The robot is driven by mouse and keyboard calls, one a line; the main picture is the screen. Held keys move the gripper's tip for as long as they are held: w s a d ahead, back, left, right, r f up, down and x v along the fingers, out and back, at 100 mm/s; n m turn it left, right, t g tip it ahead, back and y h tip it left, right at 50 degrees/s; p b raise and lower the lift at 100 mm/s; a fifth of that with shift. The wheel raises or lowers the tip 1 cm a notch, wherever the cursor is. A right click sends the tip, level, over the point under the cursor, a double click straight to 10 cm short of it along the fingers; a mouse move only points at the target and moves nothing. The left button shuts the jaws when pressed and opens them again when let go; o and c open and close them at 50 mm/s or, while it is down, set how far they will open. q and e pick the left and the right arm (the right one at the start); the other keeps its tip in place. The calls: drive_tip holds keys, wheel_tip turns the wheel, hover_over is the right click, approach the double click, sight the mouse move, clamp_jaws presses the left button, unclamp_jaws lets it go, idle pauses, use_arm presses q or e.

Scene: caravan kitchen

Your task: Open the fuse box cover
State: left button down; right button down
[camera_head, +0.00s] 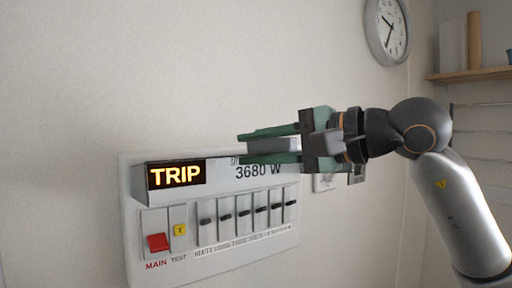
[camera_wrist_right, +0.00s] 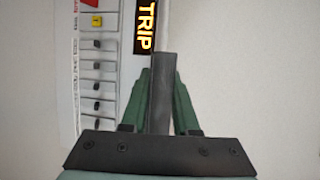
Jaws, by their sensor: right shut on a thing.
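The fuse box (camera_head: 217,250) is a white panel on the wall with a lit TRIP display (camera_head: 177,175), a red main switch and a row of black breaker levers, all uncovered in view. My right gripper (camera_head: 270,147) comes in from the right, at the panel's top edge. Its green fingers are shut on a grey bar (camera_head: 273,146), which looks like part of the fuse box cover. In the right wrist view, the dark grey bar (camera_wrist_right: 162,85) stands between the fingers, in line with a pale edge beside the display (camera_wrist_right: 146,27). My left gripper is not in view.
A round clock (camera_head: 388,30) hangs on the wall at upper right. A wooden shelf (camera_head: 470,75) with containers is at the far right, above a rack of thin rails. A small wall plate is partly hidden below my right gripper. The wall left of and above the box is bare.

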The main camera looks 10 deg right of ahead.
drive_tip(key=shift+r, duration=0.2)
drive_tip(key=f+b, duration=0.1)
drive_tip(key=b, duration=0.1)
drive_tip(key=s+f+t+b, duration=0.1)
drive_tip(key=b, duration=0.2)
drive_tip(key=f+n+y+b, duration=0.1)
drive_tip(key=b, duration=0.1)
drive_tip(key=shift+s+d+f+t, duration=0.3)
drive_tip(key=shift+t, duration=0.1)
drive_tip(key=c, duration=0.7)
unclamp_jaws()
